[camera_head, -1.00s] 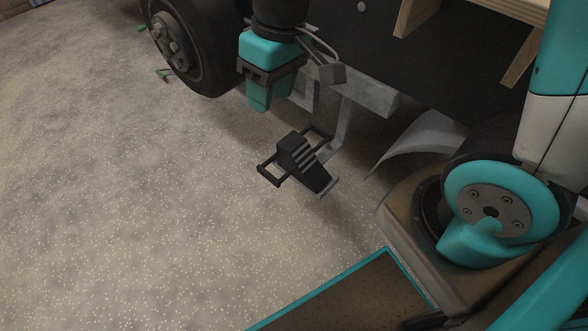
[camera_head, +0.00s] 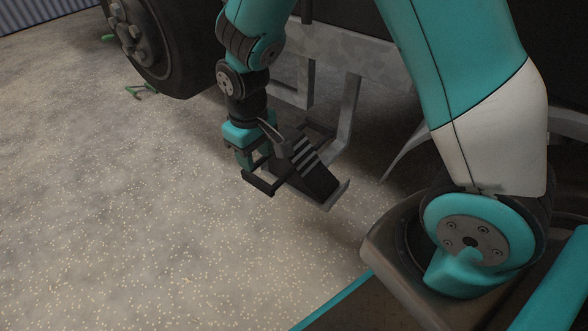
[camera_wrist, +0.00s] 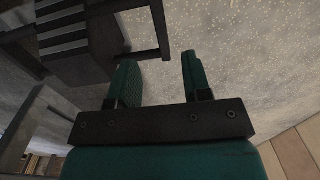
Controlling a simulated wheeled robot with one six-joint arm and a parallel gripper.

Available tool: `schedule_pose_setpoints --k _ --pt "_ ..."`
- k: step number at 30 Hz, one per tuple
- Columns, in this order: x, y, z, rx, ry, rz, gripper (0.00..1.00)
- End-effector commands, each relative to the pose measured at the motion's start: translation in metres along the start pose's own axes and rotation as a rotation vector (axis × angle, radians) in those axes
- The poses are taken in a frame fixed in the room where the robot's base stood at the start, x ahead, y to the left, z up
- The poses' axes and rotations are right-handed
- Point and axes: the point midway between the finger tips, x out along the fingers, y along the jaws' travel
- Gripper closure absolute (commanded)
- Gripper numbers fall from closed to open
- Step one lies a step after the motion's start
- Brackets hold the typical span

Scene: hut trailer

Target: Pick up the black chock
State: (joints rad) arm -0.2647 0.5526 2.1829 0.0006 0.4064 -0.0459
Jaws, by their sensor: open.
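The black chock (camera_head: 308,172) is a ribbed wedge with pale stripes, sitting in a dark metal holder (camera_head: 262,184) under the trailer in the head view. In the wrist view the chock (camera_wrist: 75,48) is at the upper left, with a bar of the holder (camera_wrist: 160,30) beside it. My gripper (camera_head: 246,160) is just left of the chock in the head view, pointing down. The wrist view shows its two teal fingers (camera_wrist: 158,76) apart with only floor between them. The fingers are beside the chock and not around it.
A large black wheel (camera_head: 165,45) stands at the upper left, with a green object (camera_head: 140,91) on the floor by it. A grey metal bracket (camera_head: 349,110) hangs behind the chock. The speckled floor (camera_head: 130,220) at the left is clear.

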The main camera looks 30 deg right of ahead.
Motion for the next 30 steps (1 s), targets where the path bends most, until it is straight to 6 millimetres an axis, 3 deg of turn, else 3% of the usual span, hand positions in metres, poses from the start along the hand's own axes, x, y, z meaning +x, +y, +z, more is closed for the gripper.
schedule_pose_setpoints --k 1,6,16,25,30 --pt "0.021 0.0 0.001 0.0 -0.002 0.0 0.55" --pt "0.048 -0.001 0.0 -0.001 -0.001 0.0 0.55" --pt "0.065 -0.002 0.001 -0.003 0.0 -0.001 0.55" --pt "0.105 -0.003 0.004 -0.004 0.0 -0.001 0.55" --pt "0.107 -0.003 0.004 -0.004 0.001 0.0 0.55"
